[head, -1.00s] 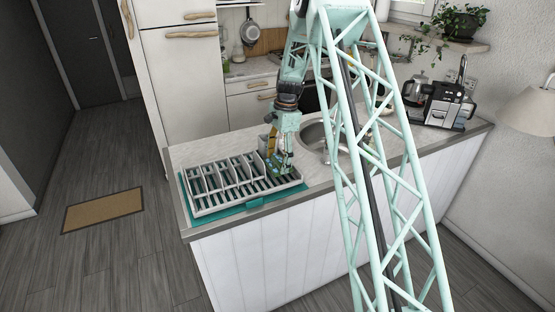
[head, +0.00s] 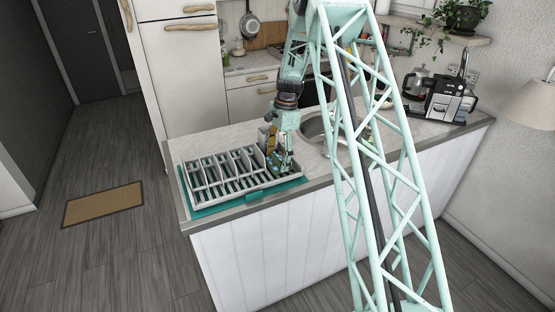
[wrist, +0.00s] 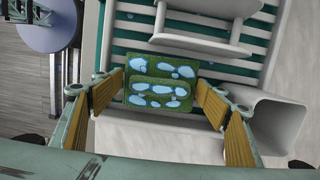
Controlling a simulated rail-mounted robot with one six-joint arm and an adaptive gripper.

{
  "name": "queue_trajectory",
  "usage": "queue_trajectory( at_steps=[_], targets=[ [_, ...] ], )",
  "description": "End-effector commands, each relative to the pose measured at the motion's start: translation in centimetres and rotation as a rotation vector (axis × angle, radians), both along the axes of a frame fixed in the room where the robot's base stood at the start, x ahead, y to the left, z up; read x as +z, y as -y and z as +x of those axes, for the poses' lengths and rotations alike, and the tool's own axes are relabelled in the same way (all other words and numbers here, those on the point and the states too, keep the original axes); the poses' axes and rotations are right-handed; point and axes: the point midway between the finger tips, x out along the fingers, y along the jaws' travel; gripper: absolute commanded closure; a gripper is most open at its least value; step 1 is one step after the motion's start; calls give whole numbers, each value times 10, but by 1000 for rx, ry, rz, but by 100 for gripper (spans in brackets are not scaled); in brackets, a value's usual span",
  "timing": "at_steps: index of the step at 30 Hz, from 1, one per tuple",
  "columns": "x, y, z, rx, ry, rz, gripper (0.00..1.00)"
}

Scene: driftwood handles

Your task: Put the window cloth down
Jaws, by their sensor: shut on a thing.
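The window cloth (wrist: 160,82) is a small green piece with light blue spots, held between the fingers of my gripper (wrist: 161,95) in the wrist view. My gripper is shut on it, with yellow-brown finger pads at its left and right edges. In the head view my gripper (head: 279,166) points down at the right end of the white dish rack (head: 226,190). The cloth is hard to make out there. In the wrist view the rack's slats (wrist: 200,68) lie just beyond the cloth. I cannot tell whether the cloth touches the rack.
The rack stands on a teal mat (head: 247,198) on the pale counter. A white hollow holder (wrist: 272,122) is close to my right finger in the wrist view. A sink (head: 313,126) lies to the right, and a coffee machine (head: 449,101) at the far right end.

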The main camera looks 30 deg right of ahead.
Motion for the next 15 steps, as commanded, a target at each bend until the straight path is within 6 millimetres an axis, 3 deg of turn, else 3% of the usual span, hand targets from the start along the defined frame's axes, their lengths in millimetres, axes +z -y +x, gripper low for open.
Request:
queue_trajectory(
  at_steps=[12, 13, 15],
  targets=[
    [-4, 0, 0, 0, 0, 0, 43],
    [-4, 0, 0, 0, 0, 0, 31],
    [-4, 0, 0, 0, 0, 0, 25]
  ],
)
